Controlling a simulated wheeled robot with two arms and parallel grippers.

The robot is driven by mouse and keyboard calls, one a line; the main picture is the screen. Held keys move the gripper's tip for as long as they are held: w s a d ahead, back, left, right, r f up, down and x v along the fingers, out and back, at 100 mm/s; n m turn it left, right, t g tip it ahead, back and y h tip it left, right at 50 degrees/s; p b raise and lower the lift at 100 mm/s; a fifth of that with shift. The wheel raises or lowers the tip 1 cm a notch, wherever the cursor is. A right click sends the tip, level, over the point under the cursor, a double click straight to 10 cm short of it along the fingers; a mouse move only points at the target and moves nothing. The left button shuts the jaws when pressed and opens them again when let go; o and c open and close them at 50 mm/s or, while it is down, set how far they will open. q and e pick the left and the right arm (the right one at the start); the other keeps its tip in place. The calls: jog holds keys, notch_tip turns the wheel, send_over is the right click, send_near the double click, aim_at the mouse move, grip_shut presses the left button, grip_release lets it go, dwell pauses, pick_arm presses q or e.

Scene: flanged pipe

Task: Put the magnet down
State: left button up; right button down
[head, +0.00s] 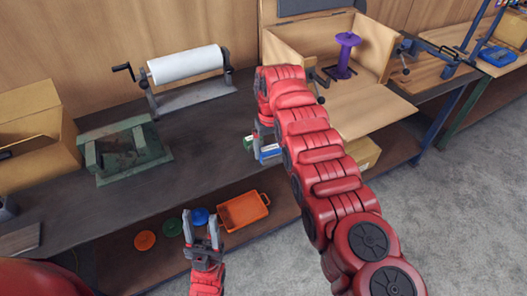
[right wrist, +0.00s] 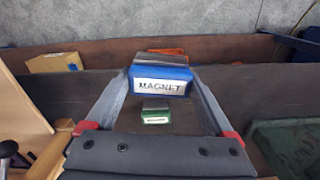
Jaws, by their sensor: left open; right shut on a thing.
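The magnet (right wrist: 160,84) is a blue block with a grey top and a white label reading MAGNET. My right gripper (right wrist: 162,76) is shut on it, with one finger on each side. In the head view the magnet (head: 270,153) shows as a bit of blue and white at the bench's front part, below my right gripper (head: 266,140), which my red arm partly hides. I cannot tell whether the magnet touches the bench. My left gripper (head: 202,228) is open and empty, in front of the bench near the lower shelf.
A small green labelled block (right wrist: 156,114) is beside the magnet on the dark bench (head: 205,130). A green metal block (head: 123,152), a white roll (head: 186,65) and a wooden box with a purple flanged spool (head: 345,52) stand around. An orange tray (head: 243,211) is on the lower shelf.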

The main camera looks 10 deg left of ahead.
jog(key=shift+w+d+r, duration=0.1)
jog(key=shift+d+r, duration=0.05)
jog(key=shift+d, duration=0.3)
jog(key=shift+w+d+r, duration=0.2)
jog(key=shift+w+d, duration=0.05)
jog(key=shift+d+r, duration=0.1)
jog(key=shift+d, duration=0.05)
jog(key=shift+d+m, duration=0.15)
jog(key=shift+m, duration=0.15)
jog(key=w+d+r+m, duration=0.1)
jog(key=d+r, duration=0.1)
jog(key=d, duration=0.3)
jog(key=shift+w+d+r, duration=0.25)
jog(key=shift+w+d, duration=0.05)
jog(key=shift+w, duration=0.1)
dwell(0.5)
jog(key=shift+d+r+b, duration=0.1)
jog(key=shift+d+b, duration=0.05)
jog(key=shift+b, duration=0.15)
